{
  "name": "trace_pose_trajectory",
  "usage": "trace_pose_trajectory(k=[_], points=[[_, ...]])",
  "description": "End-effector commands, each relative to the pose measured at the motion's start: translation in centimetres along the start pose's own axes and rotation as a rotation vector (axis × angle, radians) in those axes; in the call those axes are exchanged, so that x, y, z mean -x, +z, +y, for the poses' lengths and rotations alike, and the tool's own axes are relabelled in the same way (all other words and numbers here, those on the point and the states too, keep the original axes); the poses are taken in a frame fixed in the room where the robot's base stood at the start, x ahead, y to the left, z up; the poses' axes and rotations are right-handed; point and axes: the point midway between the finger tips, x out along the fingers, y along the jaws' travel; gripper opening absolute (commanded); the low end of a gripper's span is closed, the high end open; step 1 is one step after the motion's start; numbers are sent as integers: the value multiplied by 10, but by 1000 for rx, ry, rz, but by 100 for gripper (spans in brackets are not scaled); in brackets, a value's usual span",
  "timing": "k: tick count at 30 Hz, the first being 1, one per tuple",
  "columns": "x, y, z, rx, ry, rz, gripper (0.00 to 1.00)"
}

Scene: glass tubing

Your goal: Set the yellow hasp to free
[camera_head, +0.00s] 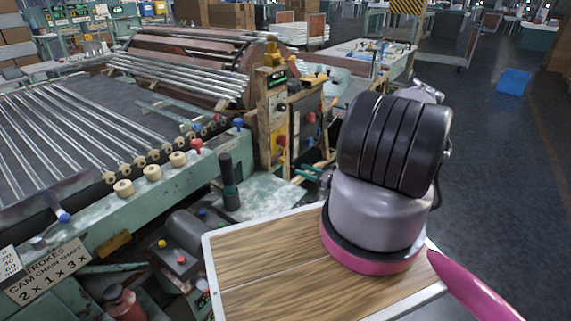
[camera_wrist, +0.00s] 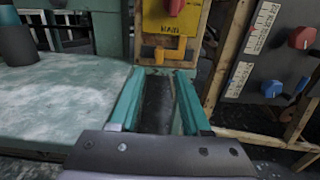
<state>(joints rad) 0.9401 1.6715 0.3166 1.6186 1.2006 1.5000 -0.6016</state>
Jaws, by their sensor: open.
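In the head view, the teal fingers (camera_head: 306,173) show in front of the control cabinet, left of my arm. I cannot clearly make out the hasp in that view.
The wrist view shows a wood-framed panel with a red knob (camera_wrist: 302,37) and a blue knob (camera_wrist: 271,87) on the right. A pale green worn surface (camera_wrist: 60,105) lies left. In the head view, glass tubes (camera_head: 75,125) lie on the machine bed, and a dark post (camera_head: 229,180) stands nearby.

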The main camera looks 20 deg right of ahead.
Motion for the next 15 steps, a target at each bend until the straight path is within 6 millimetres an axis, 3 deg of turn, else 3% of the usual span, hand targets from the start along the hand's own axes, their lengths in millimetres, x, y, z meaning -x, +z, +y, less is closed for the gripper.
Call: trace_pose_trajectory(k=[9, 15], points=[[-61, 1, 1, 2, 5, -1, 48], [-87, 0, 1, 1, 4, 0, 48]])
